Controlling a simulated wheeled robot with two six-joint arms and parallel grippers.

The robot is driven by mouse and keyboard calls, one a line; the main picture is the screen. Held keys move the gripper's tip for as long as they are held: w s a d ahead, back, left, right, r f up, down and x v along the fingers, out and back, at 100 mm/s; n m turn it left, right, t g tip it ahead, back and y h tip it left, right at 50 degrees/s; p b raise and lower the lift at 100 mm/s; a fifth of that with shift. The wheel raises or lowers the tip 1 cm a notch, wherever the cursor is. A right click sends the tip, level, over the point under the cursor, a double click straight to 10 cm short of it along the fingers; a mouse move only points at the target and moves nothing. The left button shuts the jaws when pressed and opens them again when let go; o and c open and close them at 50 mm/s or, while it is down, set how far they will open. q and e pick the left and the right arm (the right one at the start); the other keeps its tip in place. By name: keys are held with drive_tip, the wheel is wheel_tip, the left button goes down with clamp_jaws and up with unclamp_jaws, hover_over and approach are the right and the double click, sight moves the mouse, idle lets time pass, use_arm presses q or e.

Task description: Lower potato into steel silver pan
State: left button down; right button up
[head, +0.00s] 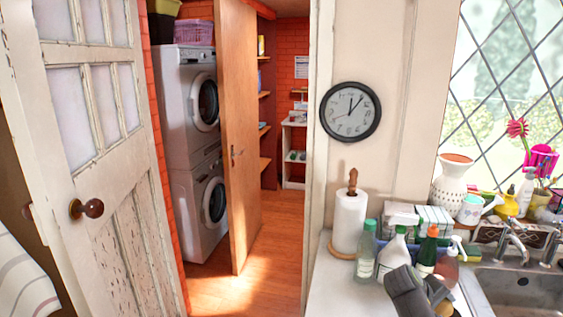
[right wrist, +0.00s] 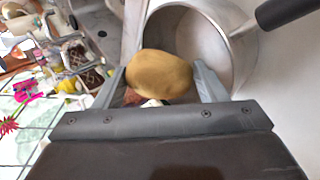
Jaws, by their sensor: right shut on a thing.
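The potato (right wrist: 160,76) is yellow-brown and sits between the two grey fingers of my right gripper (right wrist: 160,68), which is shut on it. The silver pan (right wrist: 240,17) is just beyond the potato in the right wrist view, with a dark handle reaching to the upper right. The potato overlaps the left part of the pan's opening in that view; its height over the pan is hard to tell. In the head view my right gripper (head: 428,290) is at the bottom, and the pan does not show there. My left gripper is in neither view.
A steel sink (head: 520,290) with taps is at the right in the head view. Several bottles (head: 392,255) and a paper towel roll (head: 349,222) stand behind my right gripper. The white counter (head: 335,290) is bare at its left end.

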drive_tip(key=shift+f+b, duration=0.4)
drive_tip(key=shift+f, duration=0.45)
idle(0.3)
drive_tip(key=o, duration=1.1)
drive_tip(key=shift+s, duration=0.1)
